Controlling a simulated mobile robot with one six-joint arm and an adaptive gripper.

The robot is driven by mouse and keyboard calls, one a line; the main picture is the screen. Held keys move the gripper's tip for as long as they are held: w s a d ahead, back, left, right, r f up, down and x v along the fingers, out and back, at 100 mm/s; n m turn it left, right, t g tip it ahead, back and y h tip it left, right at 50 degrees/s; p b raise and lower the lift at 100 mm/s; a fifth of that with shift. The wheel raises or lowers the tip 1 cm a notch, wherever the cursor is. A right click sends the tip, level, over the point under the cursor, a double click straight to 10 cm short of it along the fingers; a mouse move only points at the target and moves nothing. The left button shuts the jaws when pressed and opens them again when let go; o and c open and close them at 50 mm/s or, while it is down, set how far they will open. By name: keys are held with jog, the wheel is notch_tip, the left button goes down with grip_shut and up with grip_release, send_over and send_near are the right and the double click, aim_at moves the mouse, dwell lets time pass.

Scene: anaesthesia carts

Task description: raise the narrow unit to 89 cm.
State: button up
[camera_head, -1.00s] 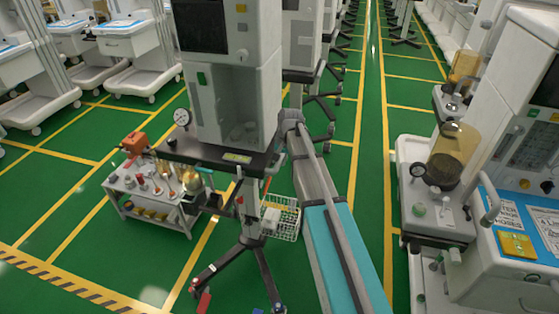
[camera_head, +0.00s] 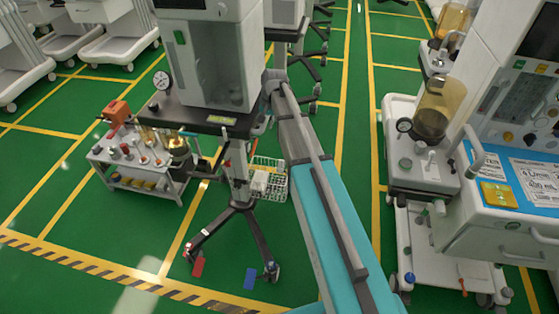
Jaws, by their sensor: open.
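The narrow unit (camera_head: 208,65) is a tall white machine on a dark shelf (camera_head: 200,118), carried by one column on a wheeled base (camera_head: 235,212). A gauge (camera_head: 161,80) stands at the shelf's left end. A red pedal (camera_head: 198,264) and a blue pedal (camera_head: 250,279) are low at the base's front. My arm reaches up from the bottom edge to beside the unit's right side. My gripper does not show; I cannot tell whether the arm's far end touches the unit.
A low cart (camera_head: 141,165) with bottles and an orange item stands left of the unit. A wire basket (camera_head: 267,182) is beside the column. A wide anaesthesia machine (camera_head: 500,195) stands at right. Green floor is free in front, with a striped line (camera_head: 110,274).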

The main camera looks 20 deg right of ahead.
notch_tip(320, 180, up, 11)
jog(key=s+d+p, duration=0.2)
jog(key=d+p, duration=0.1)
jog(key=p, duration=0.9)
jog(key=s+a+f+n+h+b, duration=0.1)
jog(key=s+a+f+n+b, duration=0.1)
jog(key=s, duration=0.9)
jog(key=s+a+f+n+g+h+b, duration=0.1)
jog(key=s+a+f+n+b, duration=0.1)
jog(key=s, duration=0.9)
jog(key=shift+s+f+n+b, duration=0.4)
jog(key=shift+f+n+b, duration=0.4)
jog(key=shift+f+b, duration=0.45)
jog(key=w+d+r+m+y+p, duration=0.1)
jog(key=w+r+m+p, duration=0.1)
jog(key=w+r+p, duration=0.6)
jog(key=w+d+r+m+t+y+p, duration=0.1)
jog(key=w+d+r+m+p, duration=0.1)
jog(key=w+r+p, duration=0.7)
jog(key=w+r+m, duration=0.1)
jog(key=w, duration=0.5)
jog(key=shift+w+d+m+p, duration=0.2)
jog(key=shift+w+m+p, duration=0.1)
jog(key=f+b, duration=0.4)
jog(key=a+f+b, duration=0.1)
jog(key=f+b, duration=0.4)
jog(key=w+a+f+b, duration=0.1)
jog(key=f+b, duration=0.3)
jog(key=shift+w+a+f, duration=0.1)
jog(key=shift+a+f, duration=0.1)
